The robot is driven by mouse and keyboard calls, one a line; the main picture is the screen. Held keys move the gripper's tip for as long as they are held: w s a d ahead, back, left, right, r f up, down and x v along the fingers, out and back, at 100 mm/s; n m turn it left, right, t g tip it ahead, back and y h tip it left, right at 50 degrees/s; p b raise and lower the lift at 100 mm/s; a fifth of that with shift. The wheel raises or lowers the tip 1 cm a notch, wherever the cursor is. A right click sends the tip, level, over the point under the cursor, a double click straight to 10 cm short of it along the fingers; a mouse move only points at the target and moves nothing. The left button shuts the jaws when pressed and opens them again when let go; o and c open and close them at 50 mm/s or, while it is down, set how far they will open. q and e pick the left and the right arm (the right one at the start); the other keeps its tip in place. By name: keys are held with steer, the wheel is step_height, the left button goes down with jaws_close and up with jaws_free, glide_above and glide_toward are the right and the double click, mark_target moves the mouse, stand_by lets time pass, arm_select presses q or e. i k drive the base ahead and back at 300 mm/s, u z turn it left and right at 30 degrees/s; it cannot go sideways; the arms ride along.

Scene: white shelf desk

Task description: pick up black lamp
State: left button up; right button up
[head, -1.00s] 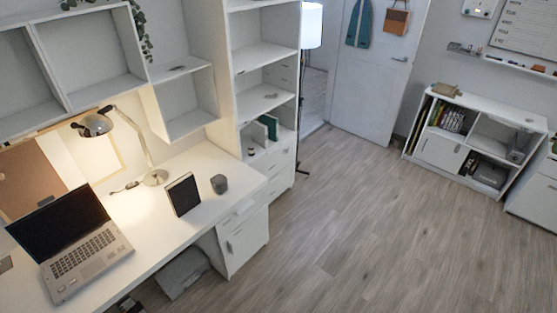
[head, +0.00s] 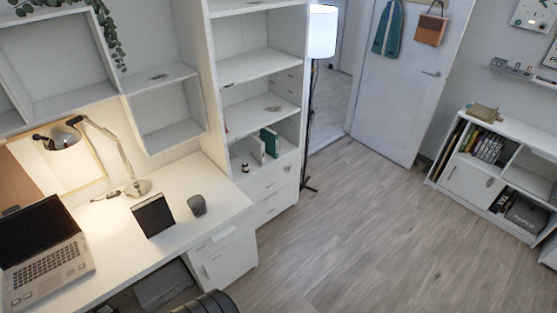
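Two lamps show in the head view. A floor lamp (head: 322,31) with a lit white shade and a thin black pole stands right of the tall shelf, near the door. A desk lamp (head: 112,137) with a shiny silvery head, dark end parts and a jointed arm stands on the white desk, its head lit and facing down at the left. Neither lamp looks fully black. Neither of my grippers can be made out. A dark, ribbed, rounded part shows at the bottom edge; I cannot tell what it is.
The white desk (head: 105,228) holds an open laptop (head: 45,262), a dark tablet-like frame (head: 153,216) and a grey cup (head: 197,205). A tall white shelf (head: 258,68) stands beside it. A low cabinet (head: 467,183) stands at the right. The wooden floor (head: 350,245) between is clear.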

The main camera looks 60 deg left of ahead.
mark_target(245, 168)
steer(key=u, duration=0.15)
steer(key=i, duration=1.25)
steer(key=u, duration=1.4)
steer(key=i, duration=0.8)
steer(key=u, duration=0.95)
